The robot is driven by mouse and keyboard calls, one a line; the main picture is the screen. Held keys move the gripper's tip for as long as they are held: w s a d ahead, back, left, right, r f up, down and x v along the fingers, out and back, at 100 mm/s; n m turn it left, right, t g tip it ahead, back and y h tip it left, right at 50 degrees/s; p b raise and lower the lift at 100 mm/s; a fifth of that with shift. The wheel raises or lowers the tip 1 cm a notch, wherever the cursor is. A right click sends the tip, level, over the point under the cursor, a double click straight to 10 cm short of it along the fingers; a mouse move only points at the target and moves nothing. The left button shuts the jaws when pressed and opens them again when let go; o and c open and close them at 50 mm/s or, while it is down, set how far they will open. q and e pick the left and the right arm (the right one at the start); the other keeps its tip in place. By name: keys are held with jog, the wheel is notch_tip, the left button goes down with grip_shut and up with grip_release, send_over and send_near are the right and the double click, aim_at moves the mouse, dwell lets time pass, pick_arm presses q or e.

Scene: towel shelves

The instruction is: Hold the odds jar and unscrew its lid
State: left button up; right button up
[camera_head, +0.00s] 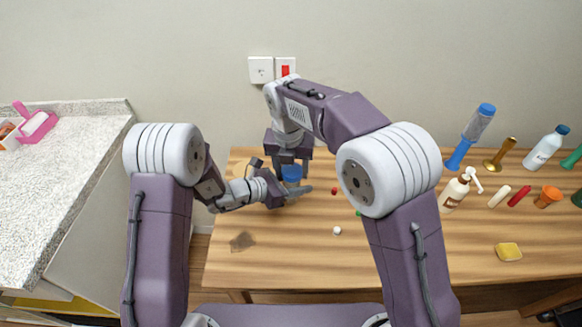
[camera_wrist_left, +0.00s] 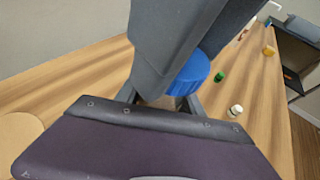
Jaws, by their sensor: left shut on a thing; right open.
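The odds jar, with its blue lid (camera_head: 291,172), stands on the wooden table near its back left part. The lid also shows in the left wrist view (camera_wrist_left: 190,75). My left gripper (camera_head: 291,191) comes in from the left, low, and is shut on the jar's body, which is mostly hidden by the grippers. My right gripper (camera_head: 291,160) is above it, pointing down, with its open fingers around or beside the lid. In the left wrist view it hides part of the lid, so I cannot tell whether it touches.
Small red (camera_head: 334,191) and white (camera_head: 337,231) pieces lie right of the jar. A pump bottle (camera_head: 455,190), a blue-capped bottle (camera_head: 546,147), an orange cup (camera_head: 548,196) and a yellow sponge (camera_head: 508,251) are further right.

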jog(key=shift+w+a+m, duration=0.1)
jog(key=shift+a+m, duration=0.2)
jog(key=shift+m, duration=0.7)
jog(key=m+h, duration=0.1)
jog(key=m, duration=0.3)
jog(key=shift+w+m, duration=0.1)
jog(key=shift+m, duration=0.3)
jog(key=shift+m+g, duration=0.3)
jog(key=shift+m, duration=0.3)
jog(key=shift+d, duration=0.1)
jog(key=shift+m, duration=0.4)
jog(key=m+g, duration=0.1)
jog(key=m, duration=0.4)
jog(key=shift+h, duration=0.3)
jog(key=shift+c, duration=0.4)
